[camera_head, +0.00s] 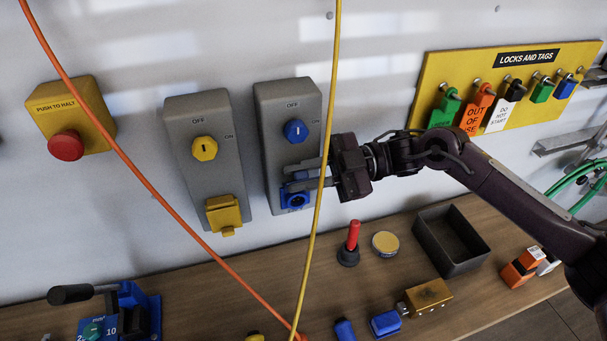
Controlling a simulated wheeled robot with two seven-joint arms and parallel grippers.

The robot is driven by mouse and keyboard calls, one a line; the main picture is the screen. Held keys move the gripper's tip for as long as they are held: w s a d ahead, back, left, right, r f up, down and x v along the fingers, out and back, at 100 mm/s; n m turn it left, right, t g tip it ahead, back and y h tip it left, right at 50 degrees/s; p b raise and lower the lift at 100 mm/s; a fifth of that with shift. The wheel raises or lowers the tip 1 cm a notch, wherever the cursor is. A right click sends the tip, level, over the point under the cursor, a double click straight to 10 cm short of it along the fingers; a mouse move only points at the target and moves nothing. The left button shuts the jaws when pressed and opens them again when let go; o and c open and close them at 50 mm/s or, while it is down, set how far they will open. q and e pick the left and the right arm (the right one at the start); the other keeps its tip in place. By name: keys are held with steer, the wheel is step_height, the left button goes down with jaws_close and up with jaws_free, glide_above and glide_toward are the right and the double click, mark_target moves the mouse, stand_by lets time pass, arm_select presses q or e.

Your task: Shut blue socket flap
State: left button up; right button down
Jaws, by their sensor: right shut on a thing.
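The blue socket (297,200) is at the bottom of the right-hand grey switch box (277,125) on the wall. Its round opening is visible, so the blue flap (301,176) stands open above it, mostly hidden by my fingers. My right gripper (308,174) reaches in from the right and is shut on the blue flap. The blue rotary knob (295,131) sits higher on the same box. My left gripper is not in view.
An orange cable (130,155) and a yellow cable (328,130) hang in front of the wall. The left-hand grey box has a yellow flap (224,214). A black tray (450,240) and small items stand on the bench.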

arm_select(q)
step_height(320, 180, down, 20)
steer(key=b, duration=1.9)
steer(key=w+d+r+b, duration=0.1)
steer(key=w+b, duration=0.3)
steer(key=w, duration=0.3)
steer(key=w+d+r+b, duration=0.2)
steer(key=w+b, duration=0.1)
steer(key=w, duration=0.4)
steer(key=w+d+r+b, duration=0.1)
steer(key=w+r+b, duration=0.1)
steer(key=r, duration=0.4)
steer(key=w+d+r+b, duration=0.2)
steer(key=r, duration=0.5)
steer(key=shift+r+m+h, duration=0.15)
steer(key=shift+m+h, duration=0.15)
arm_select(e)
steer(key=s+f+n, duration=0.1)
steer(key=f+n, duration=0.2)
steer(key=n, duration=0.5)
steer(key=s+d+f+n, duration=0.1)
steer(key=s+f+n, duration=0.1)
steer(key=n, duration=0.6)
steer(key=shift+s+f, duration=0.2)
steer(key=shift+f, duration=0.55)
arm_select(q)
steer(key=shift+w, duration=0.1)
arm_select(e)
steer(key=shift+d, duration=0.1)
